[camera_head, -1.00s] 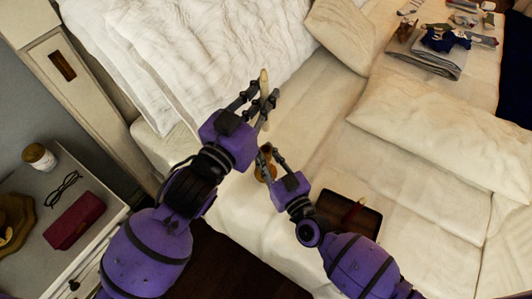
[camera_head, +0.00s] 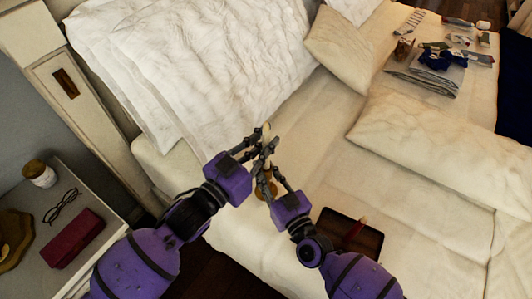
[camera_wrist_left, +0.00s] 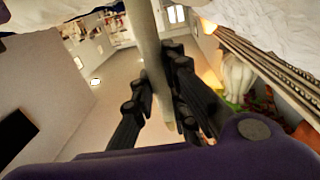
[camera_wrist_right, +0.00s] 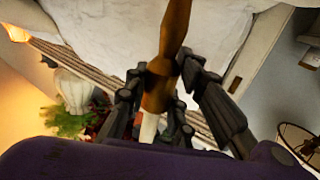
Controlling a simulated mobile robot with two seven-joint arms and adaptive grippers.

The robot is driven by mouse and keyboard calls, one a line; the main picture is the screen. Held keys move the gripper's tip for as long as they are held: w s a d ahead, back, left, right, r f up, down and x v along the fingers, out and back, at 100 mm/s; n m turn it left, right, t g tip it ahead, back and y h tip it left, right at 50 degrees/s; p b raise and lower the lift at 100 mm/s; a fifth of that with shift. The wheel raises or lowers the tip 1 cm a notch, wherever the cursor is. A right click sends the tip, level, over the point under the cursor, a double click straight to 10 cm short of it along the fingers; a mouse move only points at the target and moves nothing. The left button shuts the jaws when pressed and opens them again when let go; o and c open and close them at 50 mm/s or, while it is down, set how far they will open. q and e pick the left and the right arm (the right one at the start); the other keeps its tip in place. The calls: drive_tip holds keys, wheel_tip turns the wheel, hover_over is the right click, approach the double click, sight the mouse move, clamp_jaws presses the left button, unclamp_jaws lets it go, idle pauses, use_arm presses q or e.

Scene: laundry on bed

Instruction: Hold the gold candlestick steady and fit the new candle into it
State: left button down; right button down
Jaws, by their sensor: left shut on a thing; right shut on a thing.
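The pale candle (camera_head: 267,132) is upright in my left gripper (camera_head: 262,147), which is shut around it. In the left wrist view the candle (camera_wrist_left: 149,50) runs between the fingers, its tapered end low in the picture. The gold candlestick (camera_head: 262,188) is below it, and my right gripper (camera_head: 272,176) is shut on its upper part. In the right wrist view the candlestick (camera_wrist_right: 172,35) passes between the fingers. A white piece (camera_wrist_right: 149,128), apparently the candle's lower end, lines up with its top; I cannot tell whether it is inside. The fingers partly hide the joint.
A dark tray (camera_head: 375,243) with a red stick-like thing (camera_head: 354,231) lies on the bed to the right. Pillows (camera_head: 430,140) and folded clothes (camera_head: 428,80) lie farther back. A nightstand at left holds a jar (camera_head: 40,174), glasses (camera_head: 62,206) and a red case (camera_head: 72,238).

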use_arm(q)
drive_tip(key=shift+f, duration=2)
drive_tip(key=shift+f, duration=0.1)
drive_tip(key=c, duration=1.7)
unclamp_jaws()
drive_tip(key=shift+c, duration=0.2)
drive_tip(key=v, duration=1.2)
